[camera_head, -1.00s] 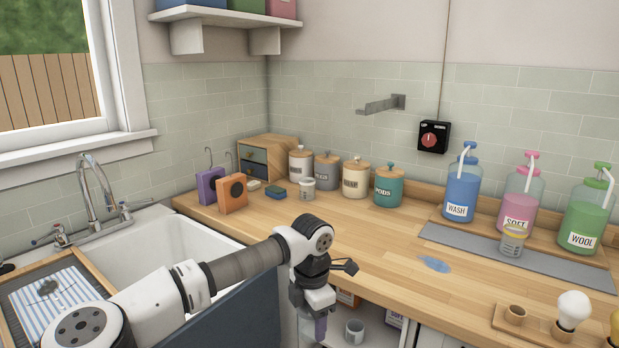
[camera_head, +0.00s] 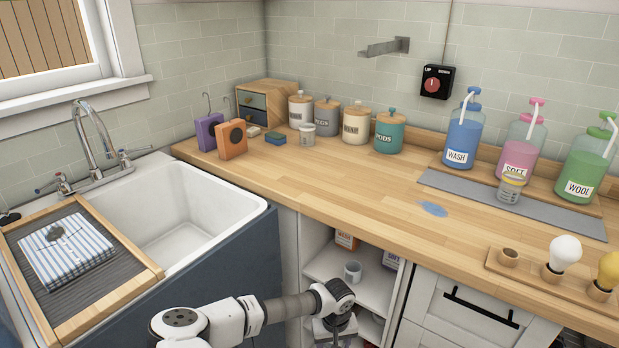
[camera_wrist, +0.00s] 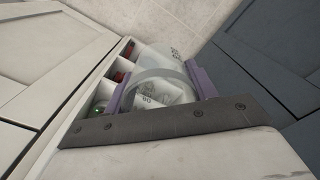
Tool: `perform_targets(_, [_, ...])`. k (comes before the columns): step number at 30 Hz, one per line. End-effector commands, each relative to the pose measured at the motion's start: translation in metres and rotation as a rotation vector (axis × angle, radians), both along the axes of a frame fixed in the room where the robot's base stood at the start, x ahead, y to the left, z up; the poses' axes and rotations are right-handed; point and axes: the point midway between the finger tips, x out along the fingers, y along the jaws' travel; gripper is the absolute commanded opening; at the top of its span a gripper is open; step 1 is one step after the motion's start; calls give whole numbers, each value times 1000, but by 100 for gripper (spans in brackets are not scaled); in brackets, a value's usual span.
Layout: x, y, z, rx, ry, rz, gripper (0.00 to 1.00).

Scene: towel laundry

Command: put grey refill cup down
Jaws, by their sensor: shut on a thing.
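My gripper (camera_wrist: 157,88) shows in the wrist view with its two purple fingers on either side of the grey refill cup (camera_wrist: 163,76). It is shut on the cup, which looks clear with a greyish rim and printed marks. The fingers and cup hang in front of the open shelf unit, over the pale floor. In the head view my wrist is at the bottom edge, below the counter, and the fingers and held cup cannot be made out.
A small grey cup (camera_head: 352,271) stands on the upper shelf of the open unit (camera_head: 378,287). The wooden counter (camera_head: 340,185) has clear room in its middle, beside a blue spill (camera_head: 432,209). A yellow-rimmed cup (camera_head: 510,190) stands on the grey mat (camera_head: 455,190).

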Motion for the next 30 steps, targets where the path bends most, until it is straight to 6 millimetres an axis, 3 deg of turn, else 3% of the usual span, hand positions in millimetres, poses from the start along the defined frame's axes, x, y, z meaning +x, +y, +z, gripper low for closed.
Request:
perform_targets(5, [-8, -3, -19, 0, 0, -139, 35])
perform_targets(15, [-16, 63, -30, 1, 3, -165, 35])
perform_targets(22, [-50, 65, -72, 0, 3, -168, 35])
perform_targets(30, [-54, 64, -78, 4, -2, -173, 35])
